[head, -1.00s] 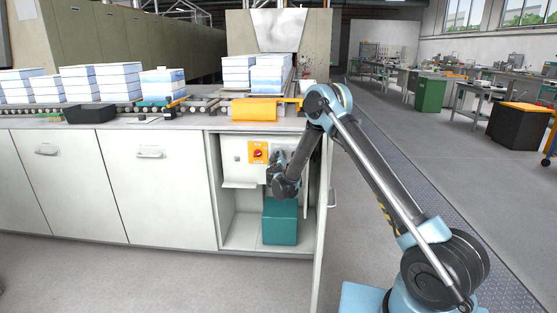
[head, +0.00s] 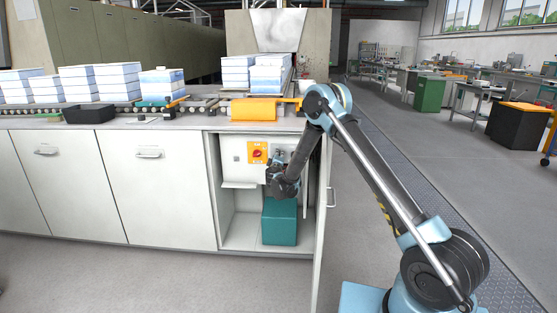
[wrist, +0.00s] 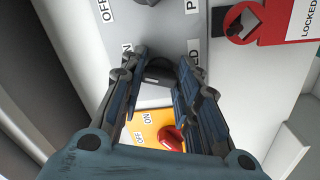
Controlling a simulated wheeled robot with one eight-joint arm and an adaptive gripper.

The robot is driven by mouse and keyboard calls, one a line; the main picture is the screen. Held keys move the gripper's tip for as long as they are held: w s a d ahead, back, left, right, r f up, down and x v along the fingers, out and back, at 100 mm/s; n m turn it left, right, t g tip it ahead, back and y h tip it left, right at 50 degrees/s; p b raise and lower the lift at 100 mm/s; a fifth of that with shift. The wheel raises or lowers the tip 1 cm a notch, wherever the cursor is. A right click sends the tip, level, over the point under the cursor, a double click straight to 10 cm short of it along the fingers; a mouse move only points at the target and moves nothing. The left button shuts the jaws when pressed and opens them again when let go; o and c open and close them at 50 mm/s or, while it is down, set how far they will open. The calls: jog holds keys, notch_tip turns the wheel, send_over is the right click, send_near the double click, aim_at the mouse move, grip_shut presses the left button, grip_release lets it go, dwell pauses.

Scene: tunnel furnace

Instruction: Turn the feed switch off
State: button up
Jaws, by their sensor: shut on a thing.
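In the wrist view, a dark switch knob (wrist: 158,73) sits on a grey panel between my fingers. An "ON" label lies left of it, and a partly hidden label ending in "ED" lies right of it. My gripper (wrist: 167,55) is shut on this knob; the fingers hide part of it, and I cannot tell its exact angle. In the head view, my gripper (head: 273,174) is inside the open cabinet, at the right of the control panel, and hides the knob.
A red rotary switch (head: 257,154) on an orange plate is close by; it also shows in the wrist view (wrist: 171,138). A red lock plate (wrist: 272,22) is at the upper right. A teal box (head: 280,222) stands below. The open cabinet door (head: 321,215) bounds the right.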

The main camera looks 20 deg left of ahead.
jog(key=shift+s+a+n, duration=0.1)
jog(key=shift+a+n, duration=0.05)
jog(key=shift+n, duration=2.05)
jog(key=o, duration=1.1)
jog(key=shift+c, duration=0.2)
jog(key=v, duration=1.2)
